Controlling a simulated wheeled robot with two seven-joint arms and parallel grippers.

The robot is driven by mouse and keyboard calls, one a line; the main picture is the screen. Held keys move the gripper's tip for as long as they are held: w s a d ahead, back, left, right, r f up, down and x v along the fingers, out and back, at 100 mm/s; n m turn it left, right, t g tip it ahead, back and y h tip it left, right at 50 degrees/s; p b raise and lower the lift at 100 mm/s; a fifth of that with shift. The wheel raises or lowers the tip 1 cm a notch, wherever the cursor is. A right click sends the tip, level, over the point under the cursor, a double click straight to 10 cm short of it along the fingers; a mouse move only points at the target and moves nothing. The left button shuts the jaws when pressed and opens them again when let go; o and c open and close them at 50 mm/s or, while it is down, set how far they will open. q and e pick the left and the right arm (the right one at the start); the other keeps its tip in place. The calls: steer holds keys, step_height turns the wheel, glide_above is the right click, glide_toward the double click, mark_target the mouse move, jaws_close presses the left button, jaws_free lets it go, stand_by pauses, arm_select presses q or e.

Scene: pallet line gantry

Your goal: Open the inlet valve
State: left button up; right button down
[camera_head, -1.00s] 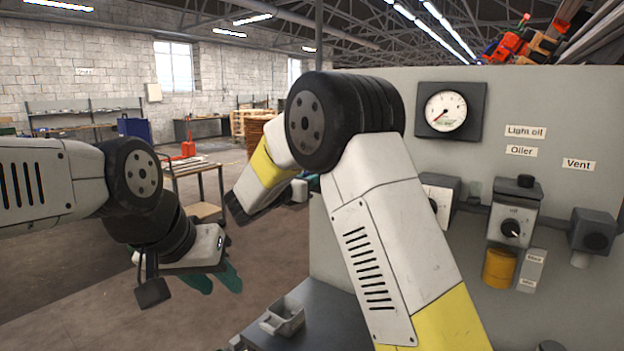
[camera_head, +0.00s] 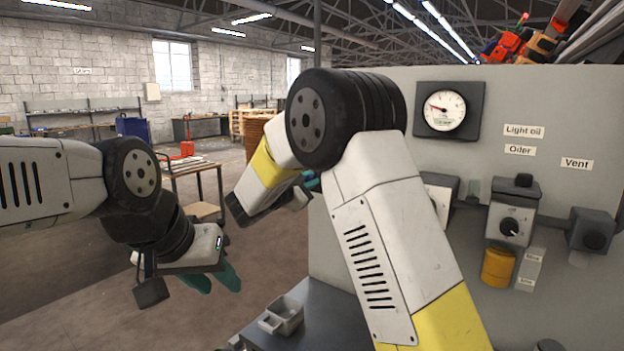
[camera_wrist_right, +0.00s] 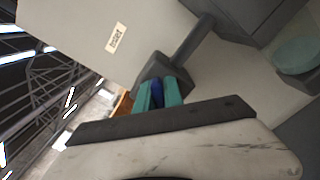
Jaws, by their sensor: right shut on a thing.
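The inlet valve (camera_wrist_right: 152,70) is a dark grey block on a pipe, below a label reading Inlet (camera_wrist_right: 117,38) in the right wrist view. Its blue handle (camera_wrist_right: 157,97) sits between the teal fingers of my right gripper (camera_wrist_right: 163,88), which is shut on it. In the head view my right arm hides the valve, and only a little teal of that gripper shows. My left gripper (camera_head: 214,280) hangs left of the panel with its teal fingers apart, holding nothing visible. A round gauge (camera_head: 444,111) on the panel has its needle pointing left and slightly up.
The grey panel (camera_head: 540,100) carries an oiler (camera_head: 511,222) with a black knob and yellow bowl, and a vent block (camera_head: 591,230). A small grey tray (camera_head: 283,316) lies on the dark ledge below. Open floor lies left of the panel.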

steer(key=m, duration=0.9)
steer(key=shift+s+d+f, duration=0.1)
steer(key=shift+f, duration=0.3)
steer(key=shift+m, duration=0.4)
steer(key=c, duration=1.5)
jaws_free()
steer(key=shift+o, duration=0.2)
steer(key=v, duration=0.7)
steer(key=shift+s+a, duration=0.25)
steer(key=shift+s, duration=0.05)
